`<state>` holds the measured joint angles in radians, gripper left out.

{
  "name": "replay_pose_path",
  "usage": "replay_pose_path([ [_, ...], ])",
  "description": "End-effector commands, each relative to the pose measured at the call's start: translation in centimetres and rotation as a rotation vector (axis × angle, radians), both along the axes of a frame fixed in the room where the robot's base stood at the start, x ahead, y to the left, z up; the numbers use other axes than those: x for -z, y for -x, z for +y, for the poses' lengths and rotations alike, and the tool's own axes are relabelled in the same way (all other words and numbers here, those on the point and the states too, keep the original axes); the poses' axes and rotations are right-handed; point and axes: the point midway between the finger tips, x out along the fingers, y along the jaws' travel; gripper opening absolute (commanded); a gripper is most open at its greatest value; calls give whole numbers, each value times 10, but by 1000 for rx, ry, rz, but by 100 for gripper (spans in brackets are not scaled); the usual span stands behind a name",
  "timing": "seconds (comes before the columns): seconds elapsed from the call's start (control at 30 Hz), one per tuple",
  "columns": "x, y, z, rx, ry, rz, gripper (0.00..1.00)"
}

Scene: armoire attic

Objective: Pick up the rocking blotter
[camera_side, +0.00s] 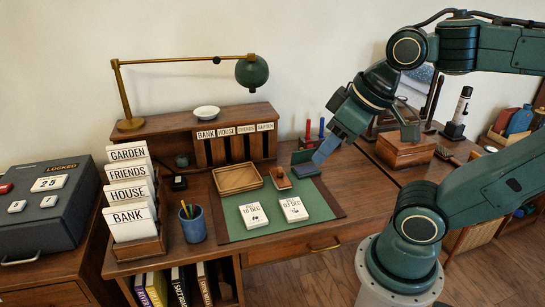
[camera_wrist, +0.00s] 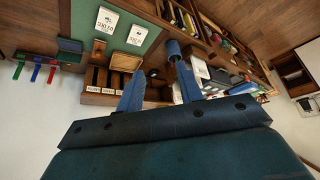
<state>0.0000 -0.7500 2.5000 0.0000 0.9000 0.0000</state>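The rocking blotter looks to be the small brown wooden piece with a knob (camera_side: 279,177) on the green desk mat (camera_side: 235,216), between a wooden tray and a green box. It also shows in the wrist view (camera_wrist: 98,48), upper left of the fingers. My gripper (camera_side: 322,153) is above the right back of the desk, to the right of the blotter and apart from it. In the wrist view its two blue fingers (camera_wrist: 158,82) are spread with nothing held between them.
A wooden tray (camera_side: 237,178) lies left of the blotter, and a green box (camera_side: 306,169) stands close on its right. Two white date cards (camera_side: 253,215) lie in front. A blue pencil cup (camera_side: 192,223) and lamp (camera_side: 252,72) stand left and behind. A wooden box (camera_side: 403,150) is at right.

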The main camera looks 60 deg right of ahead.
Motion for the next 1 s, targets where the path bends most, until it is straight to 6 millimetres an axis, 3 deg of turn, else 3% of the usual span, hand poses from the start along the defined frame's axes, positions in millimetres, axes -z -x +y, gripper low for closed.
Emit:
replay_pose_path([
  [0.3, 0, 0, 0, 0, 0, 0, 38],
  [0.47, 0, 0, 0, 0, 0, 0, 69],
  [0.83, -1, -2, -1, 4, 0, 3, 69],
  [1.0, -4, -13, -4, 28, -3, 20, 69],
])
